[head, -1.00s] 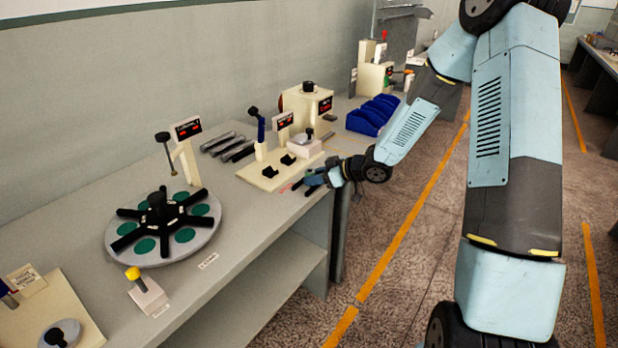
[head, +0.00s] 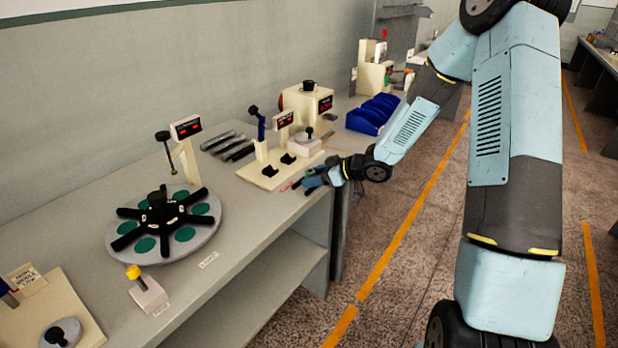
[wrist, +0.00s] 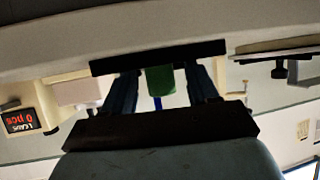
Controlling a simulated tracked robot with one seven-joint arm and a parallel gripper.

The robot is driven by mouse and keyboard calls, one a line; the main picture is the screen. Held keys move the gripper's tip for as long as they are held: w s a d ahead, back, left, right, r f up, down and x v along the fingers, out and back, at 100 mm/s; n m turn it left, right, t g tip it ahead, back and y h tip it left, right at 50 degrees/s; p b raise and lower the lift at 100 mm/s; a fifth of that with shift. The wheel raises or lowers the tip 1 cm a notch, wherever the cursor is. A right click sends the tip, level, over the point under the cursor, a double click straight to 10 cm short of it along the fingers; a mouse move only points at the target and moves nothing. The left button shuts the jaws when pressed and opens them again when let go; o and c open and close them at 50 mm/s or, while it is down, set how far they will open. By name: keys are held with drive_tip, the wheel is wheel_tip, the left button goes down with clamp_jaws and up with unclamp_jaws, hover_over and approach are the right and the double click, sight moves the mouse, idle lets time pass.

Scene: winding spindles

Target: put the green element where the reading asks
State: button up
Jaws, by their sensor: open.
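My gripper (head: 312,181) is low over the bench's right front edge, beside the cream fixture board. In the wrist view, my gripper (wrist: 161,90) shows two dark fingers set apart, so it is open. A green piece (wrist: 160,78) shows between the fingers, with a thin blue part under it in the picture. I cannot tell whether it touches either finger. It is hidden or too small to make out at my gripper in the head view. A red-lit display (wrist: 20,121) stands upside down at the left of the wrist view; its text is only partly readable.
A turntable (head: 205,240) with a black spider and green discs stands left, with a display (head: 186,128) behind it. The cream board (head: 250,175) carries black clamps and a blue lever. Dark bars (head: 228,146) and blue bins (head: 366,122) lie farther back.

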drive_tip(key=s+d+r+m+t+h, duration=0.2)
drive_tip(key=d+r+h, duration=0.2)
drive_tip(key=d+r, duration=0.4)
drive_tip(key=s+d+r+m+t+h, duration=0.1)
drive_tip(key=d+r+t+h, duration=0.15)
drive_tip(key=d+r, duration=0.5)
drive_tip(key=s+d+r+m+h, duration=0.5)
drive_tip(key=s+d+r+h, duration=0.1)
drive_tip(key=s+d+r, duration=0.2)
drive_tip(key=s+a+r+m+g, duration=0.2)
drive_tip(key=s, duration=0.9)
drive_tip(key=s+a+r+m+g+y, duration=0.1)
drive_tip(key=s+a+r+m+g, duration=0.1)
drive_tip(key=s, duration=1)
drive_tip(key=shift+s+a+r+m, duration=0.15)
drive_tip(key=shift+a+r+m, duration=0.15)
drive_tip(key=shift+r, duration=0.1)
